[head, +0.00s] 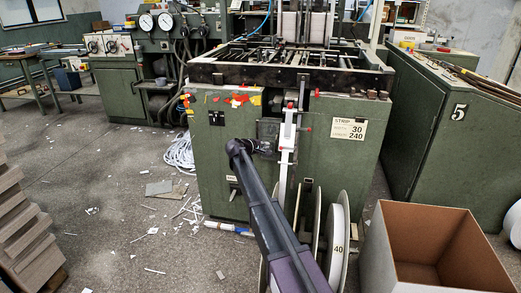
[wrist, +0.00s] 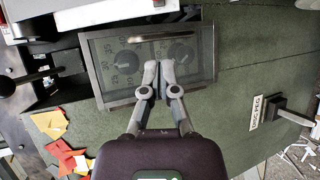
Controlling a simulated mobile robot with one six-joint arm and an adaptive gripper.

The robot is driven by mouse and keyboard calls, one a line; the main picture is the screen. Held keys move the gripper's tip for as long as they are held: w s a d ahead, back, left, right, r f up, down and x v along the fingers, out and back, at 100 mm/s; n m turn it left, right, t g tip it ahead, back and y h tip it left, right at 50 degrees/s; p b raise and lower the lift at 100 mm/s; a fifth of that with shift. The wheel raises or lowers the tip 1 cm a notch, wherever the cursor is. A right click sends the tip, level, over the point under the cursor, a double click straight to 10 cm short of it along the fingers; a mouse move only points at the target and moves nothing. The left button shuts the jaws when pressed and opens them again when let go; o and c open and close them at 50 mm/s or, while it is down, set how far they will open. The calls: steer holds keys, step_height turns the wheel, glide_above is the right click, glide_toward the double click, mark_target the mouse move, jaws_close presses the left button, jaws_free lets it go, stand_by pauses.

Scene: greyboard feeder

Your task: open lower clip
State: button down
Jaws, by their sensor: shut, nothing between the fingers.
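A white upright strip guide (head: 288,135) runs down the front of the green machine. Small red-tipped parts (head: 308,129) show beside it; I cannot tell which of them is the lower clip. In the wrist view a white rail (wrist: 90,17) crosses the top left. My gripper (wrist: 158,75) is shut and empty, its fingertips together in front of a framed dial panel (wrist: 115,85). The fingertips are apart from the white rail, below it in the wrist view. In the head view my arm hides most of the gripper, just left of the guide.
An open cardboard box (head: 385,245) stands at the right. A black knob (wrist: 8,84) sticks out beside the panel.

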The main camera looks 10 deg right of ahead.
mark_target(287, 148)
steer(key=shift+s+d+f, duration=0.1)
steer(key=shift+s+d, duration=0.15)
steer(key=shift+d, duration=0.45)
steer(key=shift+s+d, duration=0.2)
steer(key=shift+d, duration=0.45)
steer(key=shift+s+d+f, duration=0.1)
steer(key=shift+s+d, duration=0.15)
steer(key=shift+d, duration=0.45)
steer(key=shift+a, duration=0.1)
